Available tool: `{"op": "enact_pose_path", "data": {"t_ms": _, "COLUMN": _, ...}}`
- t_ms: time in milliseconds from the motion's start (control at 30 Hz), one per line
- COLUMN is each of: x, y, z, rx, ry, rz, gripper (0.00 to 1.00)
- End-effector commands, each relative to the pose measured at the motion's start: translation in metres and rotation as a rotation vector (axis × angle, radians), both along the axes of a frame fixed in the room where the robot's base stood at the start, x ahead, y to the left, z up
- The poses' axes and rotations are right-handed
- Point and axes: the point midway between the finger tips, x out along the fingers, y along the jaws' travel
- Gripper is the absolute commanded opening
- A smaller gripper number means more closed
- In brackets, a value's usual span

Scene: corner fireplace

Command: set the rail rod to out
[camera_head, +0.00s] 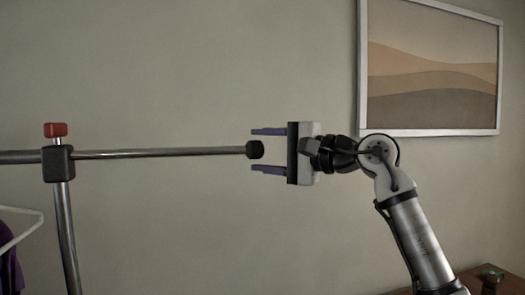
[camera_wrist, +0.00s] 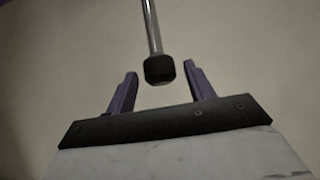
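The rail rod (camera_head: 165,152) is a thin metal bar that runs level to the right out of a black clamp block (camera_head: 58,163) on an upright post. A black cap (camera_head: 255,149) sits on its right end. My gripper (camera_head: 268,150) is open, with its two purple fingers above and below the capped end. The wrist view shows the cap (camera_wrist: 159,69) between the tips of the open fingers (camera_wrist: 160,88), apart from both. The rod (camera_wrist: 151,27) runs away from me there.
A red knob (camera_head: 55,130) tops the post (camera_head: 67,230). A white hanger (camera_head: 20,226) and dark purple clothing (camera_head: 10,272) hang at the lower left. A framed picture (camera_head: 432,68) is on the wall at right. A wooden surface (camera_head: 470,283) is at the lower right.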

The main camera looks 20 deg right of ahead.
Motion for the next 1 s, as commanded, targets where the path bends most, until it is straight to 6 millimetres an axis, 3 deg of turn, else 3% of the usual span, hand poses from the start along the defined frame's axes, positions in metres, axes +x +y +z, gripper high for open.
{"op": "enact_pose_path", "data": {"t_ms": 367, "x": -0.004, "y": -0.002, "z": -0.001, "rx": -0.001, "ry": -0.001, "rz": 0.002, "gripper": 0.55}}
{"op": "enact_pose_path", "data": {"t_ms": 1000, "x": -0.089, "y": -0.088, "z": -0.001, "rx": 0.0, "ry": 0.0, "rz": 0.0, "gripper": 0.55}}
